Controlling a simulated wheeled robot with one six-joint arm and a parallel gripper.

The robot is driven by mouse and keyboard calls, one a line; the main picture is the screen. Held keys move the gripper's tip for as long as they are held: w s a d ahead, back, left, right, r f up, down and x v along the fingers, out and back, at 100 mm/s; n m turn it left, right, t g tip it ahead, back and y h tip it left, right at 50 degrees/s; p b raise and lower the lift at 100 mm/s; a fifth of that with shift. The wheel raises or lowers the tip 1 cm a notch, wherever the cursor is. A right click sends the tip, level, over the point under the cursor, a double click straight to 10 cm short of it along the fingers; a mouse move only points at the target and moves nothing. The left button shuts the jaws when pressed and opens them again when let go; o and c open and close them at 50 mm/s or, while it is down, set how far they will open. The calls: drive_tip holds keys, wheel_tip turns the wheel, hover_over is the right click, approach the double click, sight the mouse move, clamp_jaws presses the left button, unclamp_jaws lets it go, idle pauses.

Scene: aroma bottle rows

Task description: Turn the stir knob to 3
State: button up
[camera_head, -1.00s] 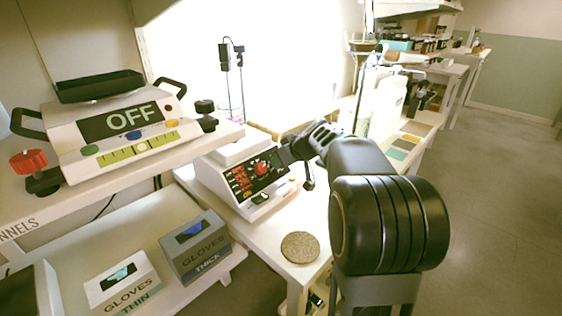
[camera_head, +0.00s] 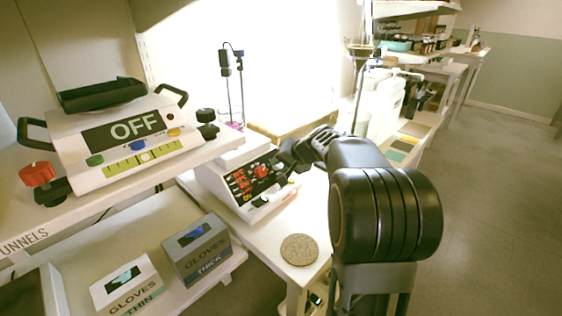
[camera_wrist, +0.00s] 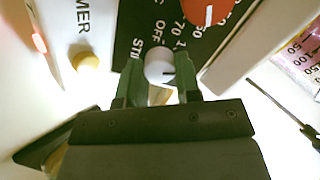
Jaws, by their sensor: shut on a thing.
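The hotplate stirrer (camera_head: 222,184) stands on the white bench with a black control panel, red digits and a red knob (camera_head: 262,171). In the wrist view the stir knob (camera_wrist: 160,68) is a small pale round knob beside the printed letters "STI", with "OFF" and "1" near its rim. A dark mark shows on its right side. My gripper (camera_wrist: 159,84) has its two green fingers on either side of the stir knob, shut on it. In the head view my gripper (camera_head: 283,163) is at the panel and hides the stir knob.
The red knob (camera_wrist: 207,8) is close above the fingers in the wrist view. A yellow button (camera_wrist: 86,62) lies to the left. A round cork mat (camera_head: 299,249) lies on the bench in front.

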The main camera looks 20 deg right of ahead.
drive_tip(key=m+p, duration=0.2)
drive_tip(key=m, duration=0.3)
drive_tip(key=shift+s+f+m+p, duration=0.15)
drive_tip(key=shift+m+p, duration=0.25)
drive_tip(key=shift+m, duration=0.8)
drive_tip(key=o, duration=0.9)
drive_tip(key=p+v, duration=0.2)
drive_tip(key=v, duration=1.2)
drive_tip(key=shift+d+f+p, duration=0.15)
drive_tip(key=shift+p, duration=0.15)
